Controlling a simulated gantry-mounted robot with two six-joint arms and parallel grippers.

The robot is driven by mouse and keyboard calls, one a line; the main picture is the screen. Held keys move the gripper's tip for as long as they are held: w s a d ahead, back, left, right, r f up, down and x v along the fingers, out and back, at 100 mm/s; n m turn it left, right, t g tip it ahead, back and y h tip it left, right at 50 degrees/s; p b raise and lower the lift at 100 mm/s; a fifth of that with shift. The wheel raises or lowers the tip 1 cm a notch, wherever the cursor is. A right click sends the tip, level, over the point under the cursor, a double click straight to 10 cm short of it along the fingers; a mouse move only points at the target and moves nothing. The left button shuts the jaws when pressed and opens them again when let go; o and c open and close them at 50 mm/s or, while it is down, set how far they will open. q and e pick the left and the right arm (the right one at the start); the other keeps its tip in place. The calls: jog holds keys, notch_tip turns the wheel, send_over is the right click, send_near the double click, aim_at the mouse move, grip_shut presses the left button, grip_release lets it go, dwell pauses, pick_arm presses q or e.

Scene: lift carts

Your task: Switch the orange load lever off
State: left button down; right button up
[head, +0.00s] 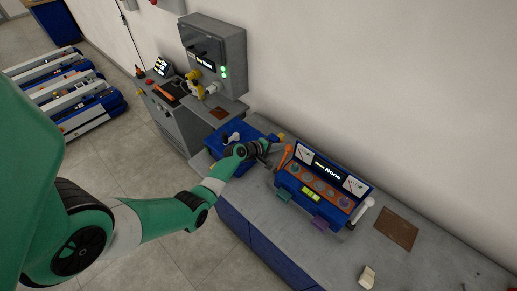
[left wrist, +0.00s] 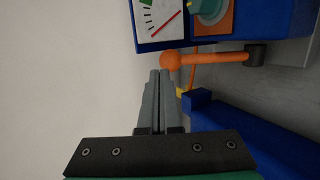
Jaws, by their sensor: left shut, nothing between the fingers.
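The orange load lever (head: 286,156) is on the left side of the blue console (head: 318,185). In the left wrist view its orange ball knob (left wrist: 171,61) is just beyond my fingertips, and its orange shaft (left wrist: 215,58) runs right to a dark pivot (left wrist: 256,55). My left gripper (head: 275,149) is beside the lever in the head view. In the left wrist view the left gripper's fingers (left wrist: 160,76) are shut and empty, pointing at the knob; whether they touch it I cannot tell. My right gripper is not in view.
The console has a display reading "None", two gauges and a white-handled lever (head: 363,211) on its right. A blue tray (head: 232,139) is left of it on the grey bench. A brown plate (head: 397,229) lies to the right. A wall is behind.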

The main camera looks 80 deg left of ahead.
pick_arm(q)
jog(key=w+r+p+v, duration=0.1)
jog(key=r+p+v, duration=0.1)
jog(key=v, duration=0.9)
jog(key=shift+s+a+p, duration=0.15)
jog(key=shift+a+p, duration=0.05)
jog(key=shift+p, duration=0.25)
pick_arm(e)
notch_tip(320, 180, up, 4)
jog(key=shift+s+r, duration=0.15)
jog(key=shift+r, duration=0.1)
pick_arm(q)
jog(key=shift+r, duration=0.1)
